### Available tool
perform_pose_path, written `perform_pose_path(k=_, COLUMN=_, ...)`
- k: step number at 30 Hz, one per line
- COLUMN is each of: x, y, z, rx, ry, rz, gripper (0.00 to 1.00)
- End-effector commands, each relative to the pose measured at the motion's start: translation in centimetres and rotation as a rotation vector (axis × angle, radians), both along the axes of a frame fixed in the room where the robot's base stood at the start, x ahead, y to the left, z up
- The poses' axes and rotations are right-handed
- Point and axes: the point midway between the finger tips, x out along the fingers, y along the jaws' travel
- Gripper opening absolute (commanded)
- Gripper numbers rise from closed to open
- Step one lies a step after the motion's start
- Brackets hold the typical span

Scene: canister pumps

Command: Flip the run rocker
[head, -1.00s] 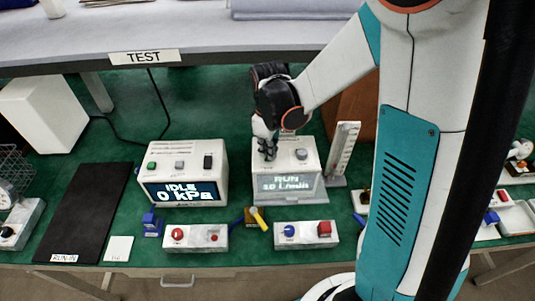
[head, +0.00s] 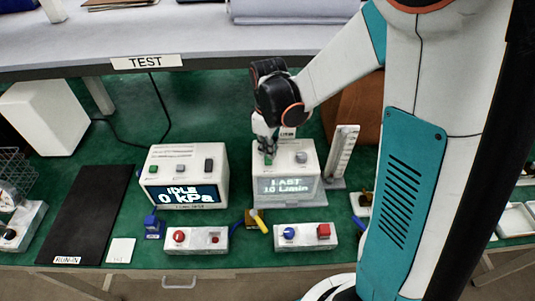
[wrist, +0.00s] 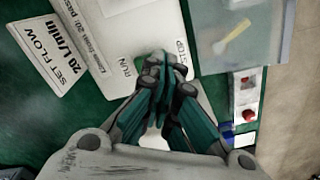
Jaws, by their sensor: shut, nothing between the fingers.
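My gripper (head: 268,156) is shut and empty, pointing down over the top of the right-hand white canister unit (head: 308,170). The unit's display (head: 288,186) appears to read LAST, 10 L/min. A grey knob (head: 301,157) stands to the right of my fingers.
A second white unit (head: 185,168) to the left shows IDLE, 0 kPa. An upright white gauge (head: 343,155) stands close on the right. A shelf edge marked TEST (head: 147,62) runs behind.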

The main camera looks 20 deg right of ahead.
Motion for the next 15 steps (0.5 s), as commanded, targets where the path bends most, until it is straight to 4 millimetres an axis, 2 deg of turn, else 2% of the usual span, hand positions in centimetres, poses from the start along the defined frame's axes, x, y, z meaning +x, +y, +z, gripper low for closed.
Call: perform_pose_path(k=15, x=0.0, y=0.0, z=4.0, rx=0.0, ry=0.0, rz=0.0, gripper=0.0)
